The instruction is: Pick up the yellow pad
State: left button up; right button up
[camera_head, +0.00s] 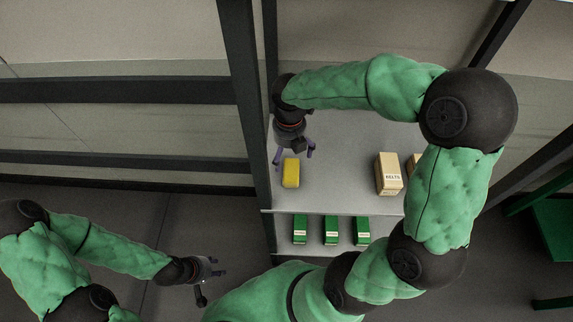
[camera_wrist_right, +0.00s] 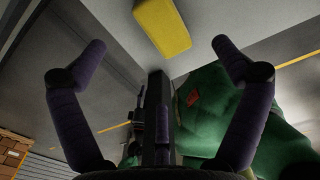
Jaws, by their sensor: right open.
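The yellow pad (camera_head: 291,173) lies on the upper grey shelf (camera_head: 340,190), near its left end. It also shows in the right wrist view (camera_wrist_right: 162,27), at the top centre, beyond the fingertips and between their lines. My right gripper (camera_head: 295,154) is over the shelf just behind the pad, open and empty; its two spread fingers also show in the right wrist view (camera_wrist_right: 158,48). My left gripper (camera_head: 217,272) is low at the left, away from the shelf. Its fingers look spread with nothing between them.
Tan boxes, one labelled BELTS (camera_head: 389,174), stand to the right on the same shelf. Several green boxes (camera_head: 331,230) stand on the lower shelf. A dark upright post (camera_head: 248,110) rises close to the left of the pad. The shelf between pad and tan boxes is clear.

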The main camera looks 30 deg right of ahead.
jog(key=b, duration=0.1)
send_over(288, 170)
notch_tip(288, 170, down, 4)
jog(key=shift+s+d+f, duration=0.1)
jog(key=shift+s, duration=0.05)
jog(key=shift+f, duration=0.3)
jog(key=shift+w+f+b, duration=0.15)
jog(key=shift+f+b, duration=0.6)
jog(key=shift+f, duration=0.55)
jog(key=shift+w+f+b, duration=0.15)
jog(key=shift+f+b, duration=0.6)
jog(key=shift+f, duration=0.55)
jog(key=shift+r, duration=0.1)
jog(key=shift+c, duration=0.2)
jog(key=c, duration=1.2)
